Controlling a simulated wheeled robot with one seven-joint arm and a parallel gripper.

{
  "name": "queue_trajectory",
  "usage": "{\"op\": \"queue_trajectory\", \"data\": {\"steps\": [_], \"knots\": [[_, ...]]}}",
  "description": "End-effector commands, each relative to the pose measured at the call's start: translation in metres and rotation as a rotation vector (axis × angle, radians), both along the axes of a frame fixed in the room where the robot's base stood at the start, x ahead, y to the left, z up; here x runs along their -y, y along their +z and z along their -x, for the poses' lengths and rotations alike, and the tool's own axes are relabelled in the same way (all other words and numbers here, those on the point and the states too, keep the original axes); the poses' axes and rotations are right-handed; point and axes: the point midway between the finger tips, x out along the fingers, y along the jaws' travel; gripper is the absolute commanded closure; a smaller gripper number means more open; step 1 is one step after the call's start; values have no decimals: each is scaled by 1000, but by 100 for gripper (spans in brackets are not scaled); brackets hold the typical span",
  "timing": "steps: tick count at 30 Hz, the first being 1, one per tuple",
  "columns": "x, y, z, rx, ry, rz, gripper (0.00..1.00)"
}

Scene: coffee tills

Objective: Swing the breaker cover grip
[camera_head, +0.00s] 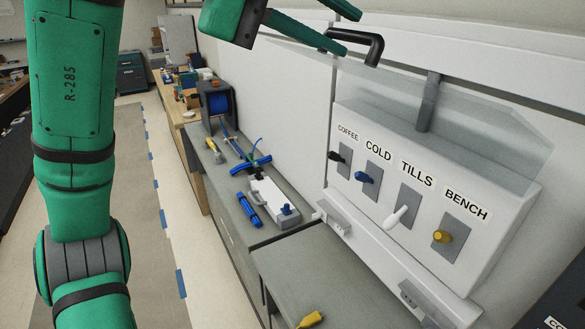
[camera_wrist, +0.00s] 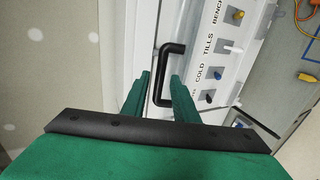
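The breaker cover grip is a black bent bar (camera_head: 374,50) at the upper left end of the clear breaker cover (camera_head: 490,112). The cover stands out above the row of switches on the white breaker box (camera_head: 335,182). My gripper (camera_head: 352,34) is at the grip, with its green fingers apart. In the wrist view, the black grip (camera_wrist: 174,47) runs between the two open fingertips (camera_wrist: 160,75), with gaps visible on both sides. Part of the grip is hidden behind a finger in the head view. I cannot tell whether either finger touches it.
Below the cover are the black COFFEE, blue COLD (camera_head: 366,177), white TILLS (camera_head: 396,217) and yellow BENCH (camera_head: 442,236) switches. A grey counter (camera_head: 240,222) with tools and a blue cable reel (camera_head: 218,103) stands left. The floor beyond is clear.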

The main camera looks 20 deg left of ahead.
Motion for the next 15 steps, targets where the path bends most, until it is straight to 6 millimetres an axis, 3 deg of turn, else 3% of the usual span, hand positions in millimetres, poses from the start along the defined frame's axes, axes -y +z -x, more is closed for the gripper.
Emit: {"op": "queue_trajectory", "data": {"steps": [4,7,8,15], "knots": [[11,-8,-14,-1,1,-1,73],[9,-7,-12,1,1,0,97],[9,-7,-12,1,1,0,100],[7,-10,-10,1,1,2,100]]}}
